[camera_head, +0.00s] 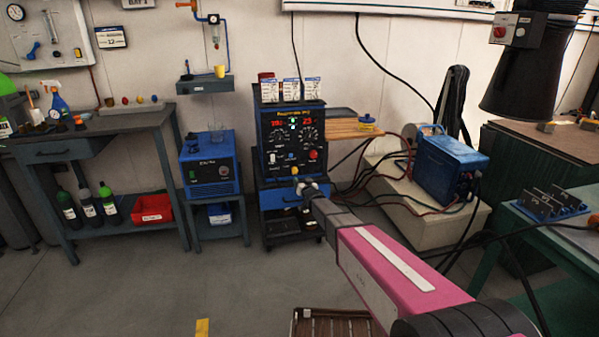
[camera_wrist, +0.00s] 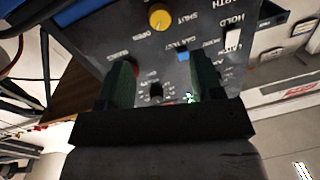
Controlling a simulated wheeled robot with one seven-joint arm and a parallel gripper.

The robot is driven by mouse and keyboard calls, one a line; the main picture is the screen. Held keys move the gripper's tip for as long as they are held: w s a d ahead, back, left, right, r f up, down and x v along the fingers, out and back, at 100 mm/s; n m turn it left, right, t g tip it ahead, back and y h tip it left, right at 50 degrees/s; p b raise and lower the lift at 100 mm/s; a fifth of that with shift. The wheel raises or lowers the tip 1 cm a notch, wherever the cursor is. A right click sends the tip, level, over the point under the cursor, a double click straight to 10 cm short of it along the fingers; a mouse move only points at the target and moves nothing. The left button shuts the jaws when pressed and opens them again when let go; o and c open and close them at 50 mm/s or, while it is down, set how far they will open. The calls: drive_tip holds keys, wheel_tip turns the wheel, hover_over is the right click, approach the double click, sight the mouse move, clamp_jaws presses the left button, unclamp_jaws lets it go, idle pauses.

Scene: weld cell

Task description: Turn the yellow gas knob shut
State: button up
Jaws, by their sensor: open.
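The yellow gas knob (camera_wrist: 159,17) is on the dark front panel of the welder (camera_head: 290,135). In the wrist view the panel is upside down, with OPEN and SHUT lettered around the knob. A dark mark shows on the knob's face. My gripper (camera_wrist: 160,58) is open, its two green fingers pointing at the panel. The knob lies beyond the fingertips, toward the top of the picture, not between them. In the head view my gripper (camera_head: 308,186) is in front of the welder's lower panel. I cannot tell whether the fingers touch the panel.
A blue button (camera_wrist: 183,55) is near the right finger. A red control (camera_wrist: 133,68) is partly hidden by the left finger. In the head view, a blue unit (camera_head: 210,170) stands left of the welder, and another blue machine (camera_head: 450,165) with cables is on the right.

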sight(296, 171)
drive_tip(key=x, duration=1)
drive_tip(key=shift+w, duration=0.15)
drive_tip(key=c, duration=0.9)
